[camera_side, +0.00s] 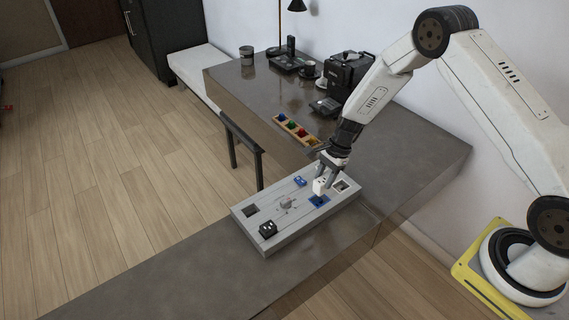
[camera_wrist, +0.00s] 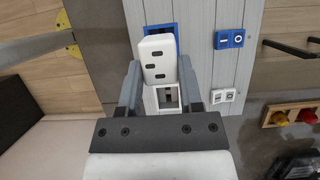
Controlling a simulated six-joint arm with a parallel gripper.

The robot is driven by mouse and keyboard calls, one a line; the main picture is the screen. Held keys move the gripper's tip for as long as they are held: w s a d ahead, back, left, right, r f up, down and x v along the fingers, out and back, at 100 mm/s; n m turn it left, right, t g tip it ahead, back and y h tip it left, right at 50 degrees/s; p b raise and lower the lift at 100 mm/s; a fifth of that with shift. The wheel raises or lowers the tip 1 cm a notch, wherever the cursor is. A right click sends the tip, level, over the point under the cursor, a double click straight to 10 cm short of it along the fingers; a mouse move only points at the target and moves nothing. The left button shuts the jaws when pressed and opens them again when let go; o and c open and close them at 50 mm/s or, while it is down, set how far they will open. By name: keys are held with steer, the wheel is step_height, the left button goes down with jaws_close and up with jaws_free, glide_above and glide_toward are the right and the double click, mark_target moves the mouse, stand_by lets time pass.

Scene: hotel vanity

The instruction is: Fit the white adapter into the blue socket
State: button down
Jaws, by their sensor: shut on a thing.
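My gripper (camera_side: 331,166) is shut on the white adapter (camera_side: 320,186), a small block with dark slots in its face. The wrist view shows the adapter (camera_wrist: 157,61) between the two fingers of my gripper (camera_wrist: 159,77). The blue socket (camera_side: 319,201) is set in the grey panel, directly below and near the adapter in the side view. In the wrist view only part of the blue socket (camera_wrist: 163,28) shows past the adapter's far end, and the rest is hidden. The adapter seems to be above the socket; I cannot tell whether they touch.
The grey panel (camera_side: 278,239) also carries a white-framed socket (camera_side: 342,187), a blue piece (camera_side: 300,181), a black piece (camera_side: 268,230) and a dark opening (camera_side: 250,211). A wooden tray (camera_side: 311,141) with coloured pieces lies behind. A black coffee machine (camera_side: 350,75) stands farther back.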

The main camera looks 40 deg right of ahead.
mark_target(324, 190)
steer(key=shift+f, duration=2.8)
steer(key=shift+c, duration=0.9)
jaws_free()
steer(key=v, duration=0.7)
steer(key=shift+d+r, duration=0.2)
steer(key=shift+r, duration=0.1)
